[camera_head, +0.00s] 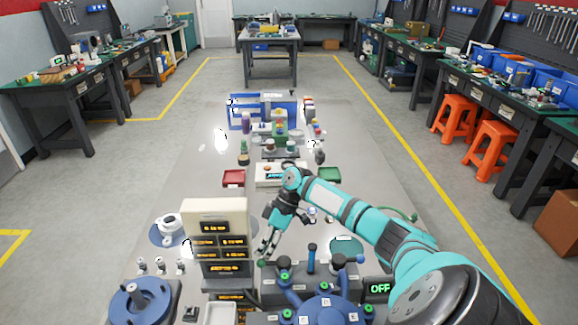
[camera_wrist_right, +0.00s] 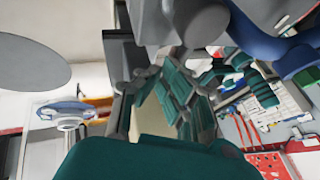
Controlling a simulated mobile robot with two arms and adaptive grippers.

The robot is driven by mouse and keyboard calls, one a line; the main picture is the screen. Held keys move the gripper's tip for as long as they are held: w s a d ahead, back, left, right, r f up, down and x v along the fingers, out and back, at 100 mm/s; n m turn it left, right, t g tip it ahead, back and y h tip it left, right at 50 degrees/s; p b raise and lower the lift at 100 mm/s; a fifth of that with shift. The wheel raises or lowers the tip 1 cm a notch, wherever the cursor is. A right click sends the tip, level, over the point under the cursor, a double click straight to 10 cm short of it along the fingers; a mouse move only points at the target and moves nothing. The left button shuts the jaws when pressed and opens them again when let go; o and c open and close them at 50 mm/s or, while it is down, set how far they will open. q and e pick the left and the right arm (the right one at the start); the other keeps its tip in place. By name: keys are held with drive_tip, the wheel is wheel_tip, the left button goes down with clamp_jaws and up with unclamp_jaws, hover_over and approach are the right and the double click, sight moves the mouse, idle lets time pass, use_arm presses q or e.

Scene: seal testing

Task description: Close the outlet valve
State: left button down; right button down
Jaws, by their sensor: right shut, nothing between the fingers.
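My right gripper (camera_head: 266,246) comes in from the right with its fingers pointing down and to the left; it is shut and empty. It hangs between the cream display unit (camera_head: 217,215) and a dark block with an upright blue lever (camera_head: 311,257). I cannot tell which of these handles is the outlet valve. The wrist view is filled by teal and grey gripper parts, with blue rounded parts (camera_wrist_right: 262,45) at the upper right. My left gripper is not in view.
A display reading OFF (camera_head: 380,289) is at the right of the machine. A blue round device (camera_head: 134,302) stands at the lower left. A red tray (camera_head: 234,178) and a green tray (camera_head: 329,175) lie farther back. The table's right side is mostly clear.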

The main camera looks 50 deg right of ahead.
idle(0.6)
drive_tip(key=v, duration=1.2)
drive_tip(key=shift+a, duration=0.1)
